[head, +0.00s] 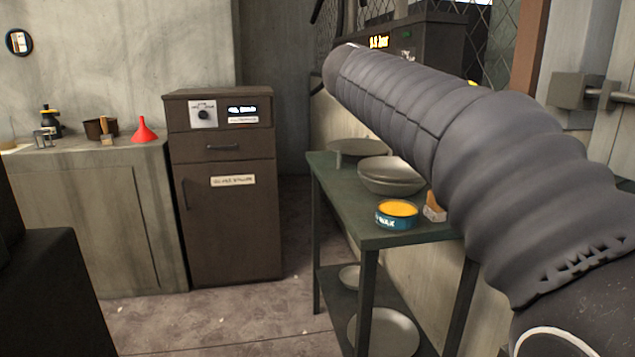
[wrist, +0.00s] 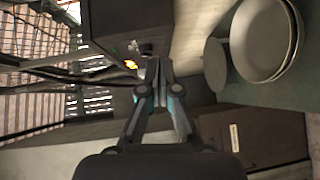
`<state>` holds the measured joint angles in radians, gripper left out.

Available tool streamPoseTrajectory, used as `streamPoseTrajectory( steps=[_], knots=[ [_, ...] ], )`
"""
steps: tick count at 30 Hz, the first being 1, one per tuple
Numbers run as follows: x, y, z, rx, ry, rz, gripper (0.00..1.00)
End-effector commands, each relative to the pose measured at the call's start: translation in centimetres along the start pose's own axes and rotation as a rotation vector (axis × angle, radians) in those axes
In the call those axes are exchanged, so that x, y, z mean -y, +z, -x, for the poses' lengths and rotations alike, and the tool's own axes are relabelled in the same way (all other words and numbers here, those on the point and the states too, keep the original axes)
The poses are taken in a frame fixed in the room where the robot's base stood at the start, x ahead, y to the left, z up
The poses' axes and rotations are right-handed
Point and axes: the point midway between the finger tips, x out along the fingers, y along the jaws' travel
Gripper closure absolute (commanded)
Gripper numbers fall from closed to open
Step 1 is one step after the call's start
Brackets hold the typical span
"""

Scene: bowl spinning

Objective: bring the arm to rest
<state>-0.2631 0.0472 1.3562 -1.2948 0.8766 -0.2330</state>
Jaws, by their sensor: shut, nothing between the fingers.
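My arm (head: 430,140) reaches from the lower right toward the upper middle in the head view, sleeved in dark ribbed grey. Its far end hides my gripper there. In the wrist view my gripper (wrist: 157,75) shows with its fingertips together and nothing between them. It is in the air, apart from the green table and the bowls. In the wrist view a dark machine with an orange lit display (wrist: 130,64) lies beyond the fingertips.
A green table (head: 375,232) below my arm bears stacked bowls (head: 390,177), a wax tin (head: 397,213) and a brush (head: 434,207). A brown cabinet (head: 228,225) stands left of it. A counter (head: 90,210) with a red funnel (head: 144,131) is further left. The floor between is clear.

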Motion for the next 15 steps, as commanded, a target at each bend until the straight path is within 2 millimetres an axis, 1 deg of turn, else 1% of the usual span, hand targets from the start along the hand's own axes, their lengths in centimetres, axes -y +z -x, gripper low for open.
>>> streamPoseTrajectory(
  steps=[1, 5, 8, 11, 14, 15],
  knots=[
    [0.6, 0.8, 0.3, 0.004, -0.021, -0.015, 1.00],
    [2.6, 2.8, 1.0, 0.013, -0.092, -0.068, 1.00],
    [4.7, 4.6, 1.9, 0.022, -0.157, -0.116, 1.00],
    [7.3, 6.8, 3.2, 0.037, -0.237, -0.180, 1.00],
    [11.0, 9.6, 5.3, 0.061, -0.344, -0.267, 1.00],
    [12.8, 10.8, 6.4, 0.075, -0.394, -0.310, 1.00]
  ],
)
